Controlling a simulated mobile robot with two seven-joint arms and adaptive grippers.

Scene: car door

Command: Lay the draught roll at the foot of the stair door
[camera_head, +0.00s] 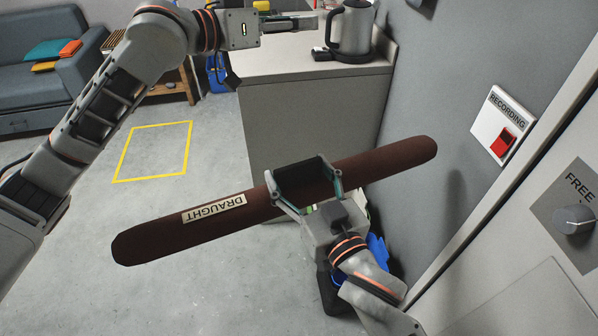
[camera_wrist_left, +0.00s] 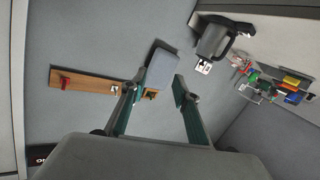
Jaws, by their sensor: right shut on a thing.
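The draught roll (camera_head: 160,239) is a long dark brown cylinder labelled DRAUGHT. It is held up above the floor, its left end lower in the head view and its right end near the grey wall. My right gripper (camera_head: 305,186) is shut around it, right of its middle. My left gripper (camera_head: 300,22) is at the top of the head view, by the worktop and away from the roll. In the left wrist view its fingers (camera_wrist_left: 159,82) are apart with nothing held between them. I cannot tell which surface is the stair door.
A kettle (camera_head: 351,30) stands on the pale counter (camera_head: 300,110). A RECORDING switch (camera_head: 503,125) is on the grey wall; a pale panel with a FREE knob (camera_head: 574,219) is at right. A blue sofa (camera_head: 30,85) is at back left. Floor around the yellow outline (camera_head: 150,124) is clear.

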